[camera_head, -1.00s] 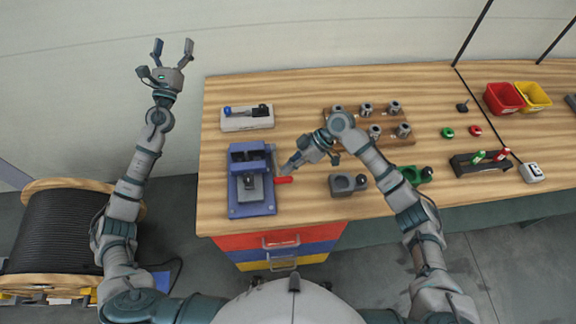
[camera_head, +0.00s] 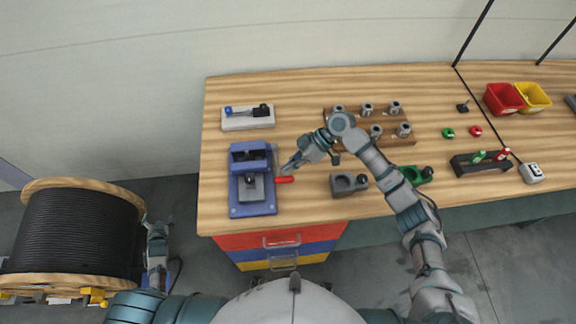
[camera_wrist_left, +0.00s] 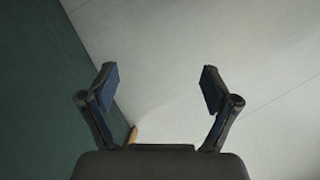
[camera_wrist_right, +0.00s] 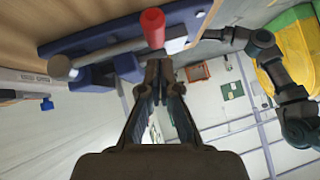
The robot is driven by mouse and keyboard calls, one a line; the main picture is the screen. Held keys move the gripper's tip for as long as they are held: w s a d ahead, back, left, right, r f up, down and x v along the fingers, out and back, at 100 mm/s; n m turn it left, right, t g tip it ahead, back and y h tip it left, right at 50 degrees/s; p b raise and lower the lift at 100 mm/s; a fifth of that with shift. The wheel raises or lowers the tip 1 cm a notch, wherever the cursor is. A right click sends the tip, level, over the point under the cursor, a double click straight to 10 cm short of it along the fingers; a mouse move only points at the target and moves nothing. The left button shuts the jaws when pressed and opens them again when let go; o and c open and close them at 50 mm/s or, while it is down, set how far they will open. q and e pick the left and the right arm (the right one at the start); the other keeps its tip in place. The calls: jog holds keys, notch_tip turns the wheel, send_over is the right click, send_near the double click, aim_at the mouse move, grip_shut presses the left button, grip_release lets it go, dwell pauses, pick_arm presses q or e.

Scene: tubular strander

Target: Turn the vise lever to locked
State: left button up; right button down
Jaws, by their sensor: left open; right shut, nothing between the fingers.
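The blue vise (camera_head: 252,205) stands at the left end of the wooden workbench. Its lever has a red handle (camera_head: 284,180) pointing right from the vise's right side. In the right wrist view the red handle (camera_wrist_right: 152,28) sits at the end of a grey rod with a round knob at its other end. My right gripper (camera_head: 287,170) is shut and empty, its tips right beside the red handle; I cannot tell whether they touch. It shows in the right wrist view (camera_wrist_right: 159,75).
A white block (camera_head: 240,124) with a blue-tipped lever lies behind the vise. A grey block (camera_head: 345,188) and a wooden rack (camera_head: 372,140) of metal parts stand to the right. A cable spool (camera_head: 75,235) stands on the floor left of the bench.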

pick_arm(q)
jog(key=s+d+f+g+h, duration=0.2)
jog(key=s+d+f, duration=0.3)
jog(key=d+f, duration=0.25)
jog(key=s+d+f+g+h, duration=0.1)
jog(key=s+d+f+g, duration=0.1)
jog(key=s+d+f, duration=0.45)
pick_arm(e)
jog(key=shift+w, duration=0.1)
jog(key=shift+f, duration=0.15)
pick_arm(q)
jog(key=s+d+f+g+h, duration=0.1)
jog(key=s+d+f, duration=0.2)
jog(key=s+d, duration=0.2)
jog(key=s+d+f+m+g+h, duration=0.1)
jog(key=s+d+f+g, duration=0.1)
jog(key=s+d, duration=0.4)
jog(key=s+d+f+g+h, duration=0.1)
jog(key=s+d+f+g, duration=0.1)
jog(key=s+d+f, duration=0.2)
jog(key=s+d, duration=0.2)
jog(key=d, duration=0.2)
jog(key=shift+s+d, duration=0.2)
jog(key=shift+d, duration=0.1)
pick_arm(e)
jog(key=shift+f+t, duration=0.15)
jog(key=shift+t, duration=0.15)
jog(key=v, duration=1.2)
jog(key=shift+d+f, duration=0.1)
jog(key=shift+f, duration=0.05)
